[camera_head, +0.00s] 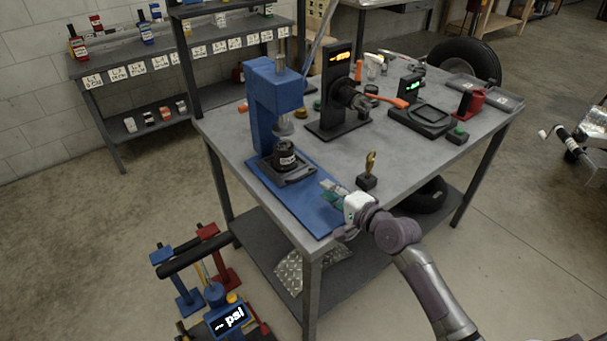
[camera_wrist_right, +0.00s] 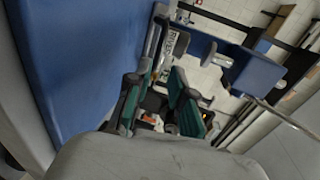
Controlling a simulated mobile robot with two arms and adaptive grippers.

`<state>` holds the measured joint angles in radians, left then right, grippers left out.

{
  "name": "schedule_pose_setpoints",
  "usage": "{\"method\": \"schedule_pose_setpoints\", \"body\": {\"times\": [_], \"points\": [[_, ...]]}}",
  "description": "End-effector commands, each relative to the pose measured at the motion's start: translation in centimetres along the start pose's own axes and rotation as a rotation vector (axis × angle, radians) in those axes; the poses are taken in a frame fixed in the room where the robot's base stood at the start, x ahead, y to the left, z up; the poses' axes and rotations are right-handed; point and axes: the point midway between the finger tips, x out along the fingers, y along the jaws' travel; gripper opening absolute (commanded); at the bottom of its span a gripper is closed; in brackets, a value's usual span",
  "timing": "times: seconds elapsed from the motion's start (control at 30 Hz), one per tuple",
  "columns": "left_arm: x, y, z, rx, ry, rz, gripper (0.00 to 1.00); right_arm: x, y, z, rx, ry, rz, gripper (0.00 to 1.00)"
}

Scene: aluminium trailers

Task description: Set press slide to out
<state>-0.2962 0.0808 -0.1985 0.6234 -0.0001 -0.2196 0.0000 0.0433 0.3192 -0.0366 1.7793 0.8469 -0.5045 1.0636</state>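The blue press (camera_head: 268,105) stands at the left front of the workbench on a blue base plate (camera_head: 300,203). Its dark slide (camera_head: 297,177) lies on the base plate under the ram (camera_head: 284,126), bearing a black round part (camera_head: 286,158) with a pale label. My right gripper (camera_head: 328,188) is low over the front right edge of the base plate, in front of the slide and apart from it. In the right wrist view, its green-padded fingers (camera_wrist_right: 161,72) are spread with a gap between them. The press body (camera_wrist_right: 250,68) shows beyond. My left gripper is out of view.
A small stand with a brass-coloured piece (camera_head: 369,168) is just right of my gripper. A black display stand (camera_head: 335,92) and a device with green digits (camera_head: 420,112) stand farther back. The bench's right front area is mostly clear.

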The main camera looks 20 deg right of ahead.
Motion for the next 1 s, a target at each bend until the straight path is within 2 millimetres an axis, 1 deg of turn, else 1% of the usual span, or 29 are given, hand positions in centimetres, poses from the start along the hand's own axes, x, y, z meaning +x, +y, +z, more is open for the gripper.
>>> {"method": "schedule_pose_setpoints", "body": {"times": [0.03,0.13,0.3,0.4,0.5,0.67,0.93,1.0], "points": [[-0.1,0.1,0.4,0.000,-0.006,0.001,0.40,1.2,-0.2,-0.1,0.001,0.001,-0.003,0.22],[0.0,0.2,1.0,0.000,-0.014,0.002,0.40,3.5,-0.1,0.0,0.002,0.000,-0.002,0.22],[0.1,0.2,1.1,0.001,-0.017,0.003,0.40,7.0,-0.1,0.0,0.001,0.000,-0.001,0.22],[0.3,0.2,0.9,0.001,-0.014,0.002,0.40,8.5,0.0,0.0,0.001,0.000,-0.001,0.22],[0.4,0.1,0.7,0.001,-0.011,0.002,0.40,9.6,0.0,0.0,0.000,0.000,-0.001,0.22],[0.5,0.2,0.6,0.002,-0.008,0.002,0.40,10.5,0.0,0.0,0.000,0.001,-0.001,0.22],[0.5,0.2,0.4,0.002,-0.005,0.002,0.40,10.5,0.0,0.0,0.000,0.001,-0.001,0.22],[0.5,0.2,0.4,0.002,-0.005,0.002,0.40,10.5,0.0,0.0,0.000,0.001,-0.001,0.11]]}}
